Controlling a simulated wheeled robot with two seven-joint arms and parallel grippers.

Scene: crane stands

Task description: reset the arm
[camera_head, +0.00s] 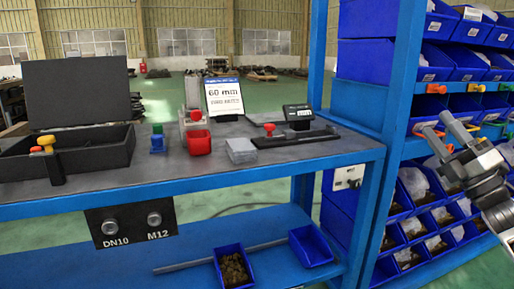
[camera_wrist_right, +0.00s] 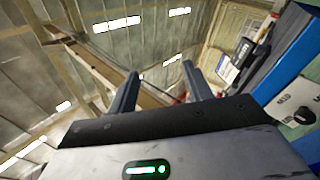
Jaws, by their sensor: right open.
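My left gripper and left arm are not in view.
A shelf of blue bins (camera_head: 365,62) stands at right, close behind my right gripper.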

